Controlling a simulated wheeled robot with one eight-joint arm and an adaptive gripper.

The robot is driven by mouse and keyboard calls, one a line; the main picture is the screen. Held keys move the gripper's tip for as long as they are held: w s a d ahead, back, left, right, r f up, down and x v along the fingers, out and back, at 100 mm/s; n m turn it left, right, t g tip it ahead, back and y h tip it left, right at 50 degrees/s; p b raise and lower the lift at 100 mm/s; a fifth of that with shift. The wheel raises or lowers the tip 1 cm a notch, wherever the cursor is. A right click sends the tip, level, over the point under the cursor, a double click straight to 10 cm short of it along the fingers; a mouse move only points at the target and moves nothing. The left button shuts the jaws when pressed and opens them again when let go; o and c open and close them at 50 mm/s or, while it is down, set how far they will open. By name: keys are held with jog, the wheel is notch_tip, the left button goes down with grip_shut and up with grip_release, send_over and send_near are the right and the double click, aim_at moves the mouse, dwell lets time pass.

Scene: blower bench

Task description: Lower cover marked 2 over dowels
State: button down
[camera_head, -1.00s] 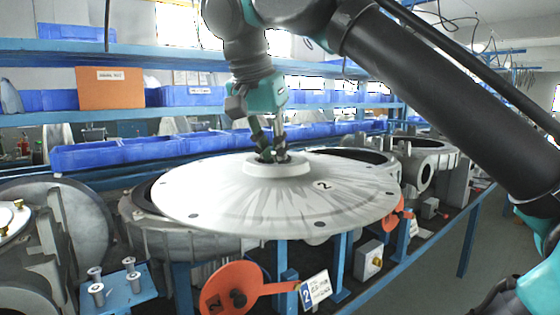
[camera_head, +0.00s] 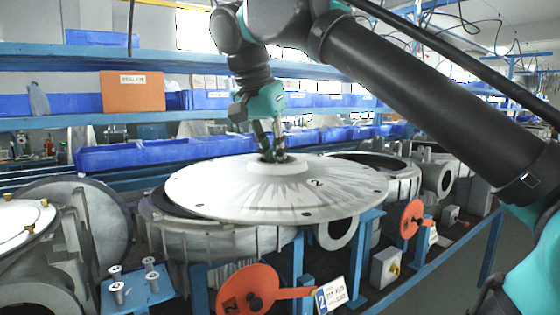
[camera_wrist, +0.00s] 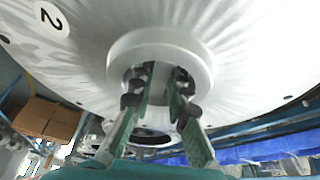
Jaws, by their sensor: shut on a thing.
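The cover marked 2 (camera_head: 240,198) is a wide, pale metal disc with holes near its rim and a raised central hub (camera_head: 275,167). My gripper (camera_head: 274,157) is shut on the hub, seen from above in the head view. In the wrist view the fingers (camera_wrist: 160,95) reach into the hub ring, and the mark 2 shows at the upper left. The cover hangs over a ribbed round housing (camera_head: 215,240), slightly tilted and offset to the right, with part of the housing's opening visible at left. The dowels cannot be made out; the cover hides most of the housing top.
An orange paddle (camera_head: 250,290) with a tag 2 (camera_head: 331,294) stands in front of the housing. A blue plate with several pins (camera_head: 140,290) is at the lower left. Another open housing (camera_head: 385,170) stands to the right. Blue bins (camera_head: 130,154) line the shelf behind.

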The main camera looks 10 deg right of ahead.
jog(key=shift+w+a+f, duration=0.35)
jog(key=shift+w+a, duration=2.4)
jog(key=shift+w, duration=3.75)
jog(key=shift+w+a+f, duration=0.3)
jog(key=shift+w+a, duration=2.4)
jog(key=shift+w, duration=3.8)
jog(key=shift+f, duration=2.85)
jog(key=shift+f, duration=0.45)
